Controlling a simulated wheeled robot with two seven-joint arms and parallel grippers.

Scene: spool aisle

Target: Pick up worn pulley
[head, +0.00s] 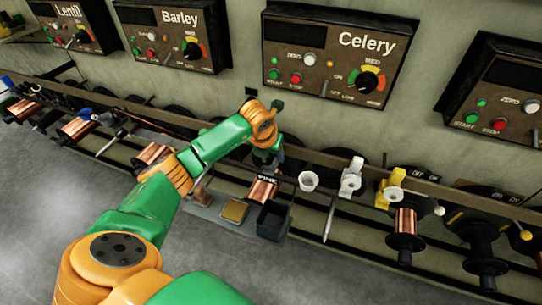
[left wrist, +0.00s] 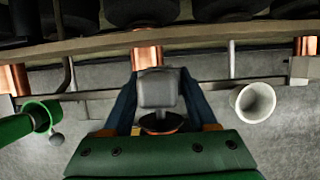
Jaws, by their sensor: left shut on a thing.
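My left gripper (left wrist: 158,108) has its two dark blue fingers on either side of a grey, rounded piece (left wrist: 160,88), which looks like the worn pulley, and is shut on it. A dark disc shows just under this piece in the left wrist view. In the head view my left gripper (head: 267,158) is at the rail below the Celery panel, above the PINE label. The arm and gripper hide most of the held piece there. My right gripper is in neither view.
A long rail (head: 330,162) runs along the wall. To the right are a white cup-like piece (head: 308,180), a white fitting (head: 351,178) and a yellow fitting (head: 390,188). Below sit a black bin (head: 272,220) and a brass-coloured pad (head: 235,211). Copper spools hang nearby.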

